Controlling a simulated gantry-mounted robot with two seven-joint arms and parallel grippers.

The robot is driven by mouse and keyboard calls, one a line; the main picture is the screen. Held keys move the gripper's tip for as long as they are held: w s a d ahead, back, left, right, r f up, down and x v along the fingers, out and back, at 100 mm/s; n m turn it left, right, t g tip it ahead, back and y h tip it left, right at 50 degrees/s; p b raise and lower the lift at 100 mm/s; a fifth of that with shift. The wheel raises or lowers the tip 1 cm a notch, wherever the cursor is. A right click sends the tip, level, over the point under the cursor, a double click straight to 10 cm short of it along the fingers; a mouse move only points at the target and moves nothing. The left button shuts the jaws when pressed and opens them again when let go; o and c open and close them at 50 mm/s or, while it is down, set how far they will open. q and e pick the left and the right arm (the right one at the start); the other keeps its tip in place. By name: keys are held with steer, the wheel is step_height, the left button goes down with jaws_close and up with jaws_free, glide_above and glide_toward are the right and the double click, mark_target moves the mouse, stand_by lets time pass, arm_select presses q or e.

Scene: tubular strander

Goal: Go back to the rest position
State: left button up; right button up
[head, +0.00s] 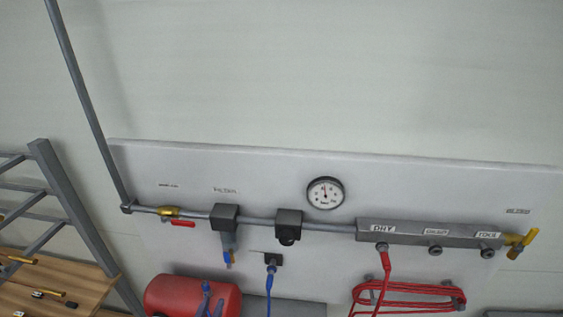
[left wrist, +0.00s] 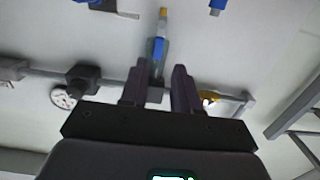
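My left gripper (left wrist: 160,85) shows in the left wrist view, with two dark fingers apart and nothing held between them. Beyond the gap is the grey filter bowl (left wrist: 158,50) with its blue and yellow lower end. I cannot tell how far the fingers are from it. In the head view I cannot make out either gripper. The filter (head: 225,216) hangs from the pipe there, with no gripper at it. My right gripper is in neither view.
The wall panel (head: 430,180) carries a yellow valve with red handle (head: 181,222), a regulator (head: 288,225), a gauge (head: 325,193) and a grey manifold (head: 440,233). A red coiled hose (head: 410,297) and red tank (head: 180,295) are below. A rack (head: 75,215) stands left.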

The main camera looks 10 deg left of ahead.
arm_select(q)
steer(key=s+r+m+g+p, duration=0.1)
steer(key=s+r+g+p, duration=0.3)
steer(key=s, duration=2.2)
steer(key=shift+d+m+g+p, duration=0.4)
steer(key=shift+g+p, duration=2.15)
steer(key=shift+g, duration=2.35)
